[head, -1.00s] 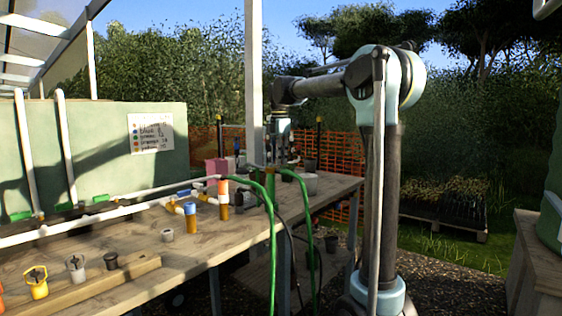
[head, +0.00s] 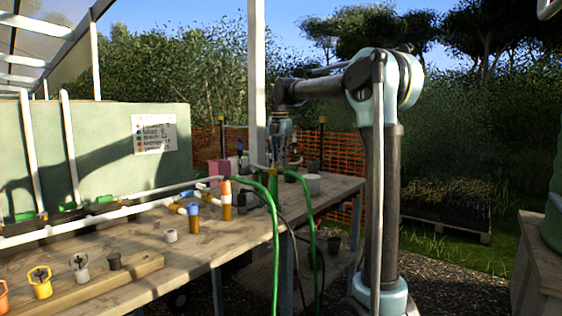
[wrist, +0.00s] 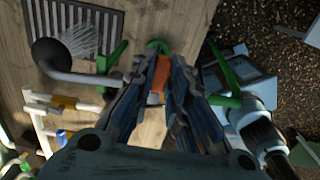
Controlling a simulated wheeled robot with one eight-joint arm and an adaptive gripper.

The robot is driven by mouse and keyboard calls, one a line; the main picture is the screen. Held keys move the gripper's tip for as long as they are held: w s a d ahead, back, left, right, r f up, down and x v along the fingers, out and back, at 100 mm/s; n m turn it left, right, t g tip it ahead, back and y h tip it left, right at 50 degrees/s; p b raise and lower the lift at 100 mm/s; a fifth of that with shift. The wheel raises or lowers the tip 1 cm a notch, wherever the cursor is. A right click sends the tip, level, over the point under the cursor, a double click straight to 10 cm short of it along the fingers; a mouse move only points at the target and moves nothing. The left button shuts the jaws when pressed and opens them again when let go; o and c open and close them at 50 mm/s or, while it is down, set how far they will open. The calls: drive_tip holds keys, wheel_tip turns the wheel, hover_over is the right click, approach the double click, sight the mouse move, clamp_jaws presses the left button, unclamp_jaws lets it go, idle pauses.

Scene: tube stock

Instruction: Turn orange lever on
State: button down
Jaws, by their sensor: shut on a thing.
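My gripper (wrist: 158,84) is in the middle of the wrist view, pointing down at the bench, with its dark blue fingers on both sides of an orange piece. This orange piece, which looks like the orange lever (wrist: 158,76), is gripped between the fingers; a green part lies just beyond its tip. The fingers hide most of it and whatever it is mounted on, so its angle is hard to tell. In the head view my gripper (head: 274,150) is small, low over the far end of the bench, and the lever cannot be made out.
The wooden bench (head: 150,256) carries white pipes with coloured fittings, a pink box (head: 219,171) and green hoses (head: 274,215). In the wrist view a grey spray head (wrist: 48,52), a grate (wrist: 95,14) and green parts lie close around the fingers.

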drive_tip(key=c, duration=1.6)
unclamp_jaws()
drive_tip(key=shift+o, duration=0.2)
wheel_tip(320, 180, up, 12)
